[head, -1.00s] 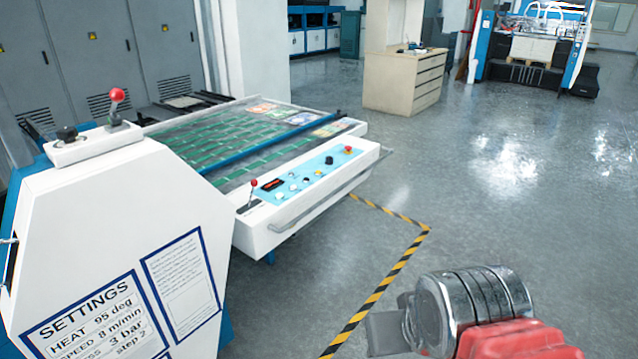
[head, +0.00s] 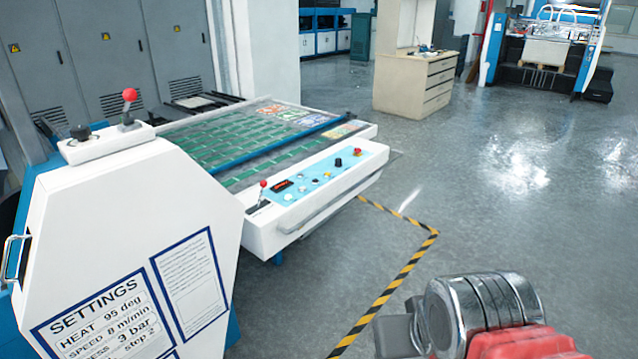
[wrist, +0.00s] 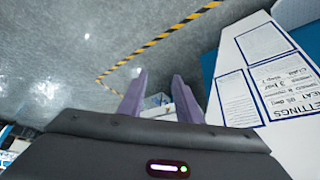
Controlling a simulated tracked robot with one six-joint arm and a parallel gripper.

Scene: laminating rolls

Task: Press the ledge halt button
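The halt button (head: 358,152) is a small red knob with a yellow base at the far right end of the light blue control panel (head: 337,168). The panel lies on the white ledge (head: 290,226) along the machine's front. A black knob (head: 338,163) stands just left of the button. In the wrist view my gripper (wrist: 158,86) is open and empty, its two purple fingers apart. A small blue and white patch shows between them, too small to identify. I cannot make out the halt button there. My arm is low at the right in the head view, apart from the ledge.
A red-topped lever (head: 262,190) stands at the ledge's left end, and a grey rail (head: 325,213) runs along its front. Floor right of the striped tape (head: 400,276) is clear.

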